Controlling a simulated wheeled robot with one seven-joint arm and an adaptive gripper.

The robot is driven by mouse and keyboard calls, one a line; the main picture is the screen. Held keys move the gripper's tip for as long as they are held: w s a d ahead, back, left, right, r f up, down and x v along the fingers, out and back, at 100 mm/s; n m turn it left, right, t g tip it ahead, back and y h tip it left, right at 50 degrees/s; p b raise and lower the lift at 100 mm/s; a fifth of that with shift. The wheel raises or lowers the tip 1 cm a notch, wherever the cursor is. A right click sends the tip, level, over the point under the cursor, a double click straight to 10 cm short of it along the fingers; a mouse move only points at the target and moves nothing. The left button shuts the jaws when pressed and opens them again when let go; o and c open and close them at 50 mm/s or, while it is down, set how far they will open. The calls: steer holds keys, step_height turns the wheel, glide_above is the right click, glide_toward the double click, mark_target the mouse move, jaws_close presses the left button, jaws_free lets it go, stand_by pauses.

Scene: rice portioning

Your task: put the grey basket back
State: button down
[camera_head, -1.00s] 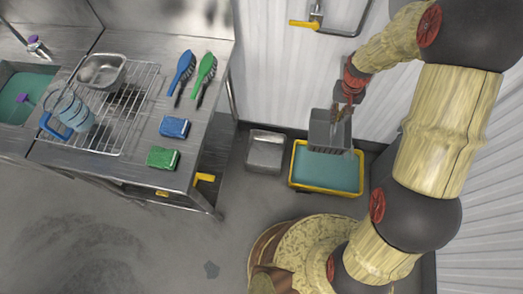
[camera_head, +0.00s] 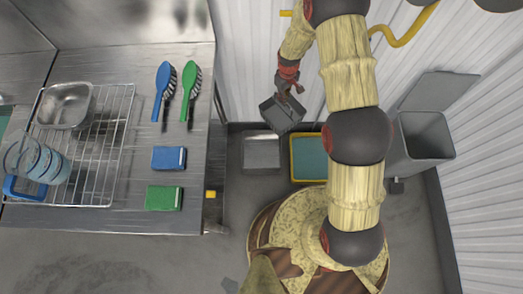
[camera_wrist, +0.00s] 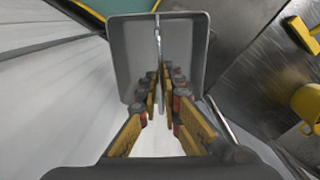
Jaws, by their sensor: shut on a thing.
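The grey basket (camera_head: 281,114) hangs in the air, tilted, near the white wall in the head view. My gripper (camera_head: 288,91) is shut on its edge. In the wrist view the basket (camera_wrist: 122,45) fills the top middle, with its open inside showing. There the yellow fingers of my gripper (camera_wrist: 163,95) close on its near wall. In the head view the basket is above and slightly right of a metal tray on the floor, and up and left of the yellow-rimmed tub (camera_head: 293,172) of teal liquid.
The metal tray (camera_head: 261,152) stands on the floor left of the tub. A steel counter (camera_head: 130,215) with a wire rack, brushes and sponges is at left. A grey lidded bin (camera_head: 425,135) stands open at right.

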mark_target(270, 118)
steer(key=a+f+n+b, duration=0.1)
steer(key=a+f+n, duration=0.1)
steer(key=f, duration=0.5)
steer(key=a+f+n+b, duration=0.2)
steer(key=f, duration=0.4)
steer(key=a+f+n+b, duration=0.1)
steer(key=f, duration=0.6)
steer(key=shift+a+f+n+b, duration=0.3)
steer(key=shift+a+f+n, duration=0.05)
steer(key=shift+a+n, duration=0.05)
steer(key=s+a+f+n+b, duration=0.1)
steer(key=f+b, duration=0.3)
steer(key=f, duration=0.9)
steer(key=s+a+f+n+b, duration=0.2)
steer(key=a+f+n+b, duration=0.1)
steer(key=f, duration=1)
steer(key=shift+n+b, duration=0.4)
steer(key=c, duration=2.5)
jaws_free()
steer(key=shift+s+f, duration=0.1)
steer(key=shift+f, duration=0.1)
steer(key=o, duration=0.4)
steer(key=shift+o, duration=0.6)
